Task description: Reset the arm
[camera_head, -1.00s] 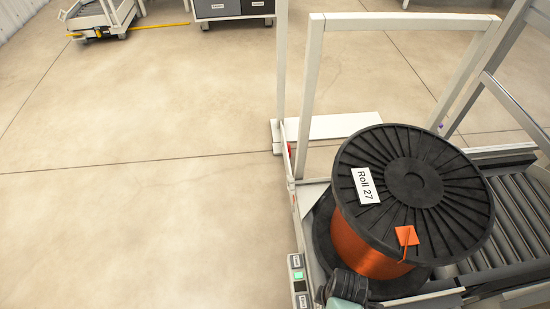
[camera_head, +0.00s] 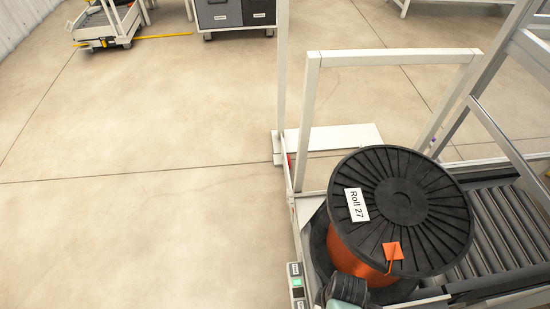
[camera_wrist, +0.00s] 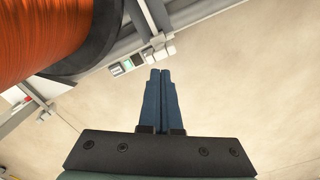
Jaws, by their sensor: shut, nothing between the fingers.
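My gripper (camera_wrist: 160,75) shows in the wrist view with its two blue fingers pressed together and nothing between them. It is over bare floor, beside the conveyor frame and the button box (camera_wrist: 133,62). In the head view only a dark part of my arm shows at the bottom edge, in front of the spool; the fingers are not visible there. The large black spool (camera_head: 405,205) of orange wire stands on the roller conveyor, with a "Roll 27" label and an orange tag (camera_head: 393,251) on its top flange. The orange winding (camera_wrist: 50,30) fills the wrist view's upper left, apart from my fingers.
The roller conveyor (camera_head: 505,230) has a white upright frame (camera_head: 312,120) behind the spool and grey rails at the right. A button box (camera_head: 296,283) with a green light is on its left side. The floor at the left is clear. Carts (camera_head: 106,28) stand far back.

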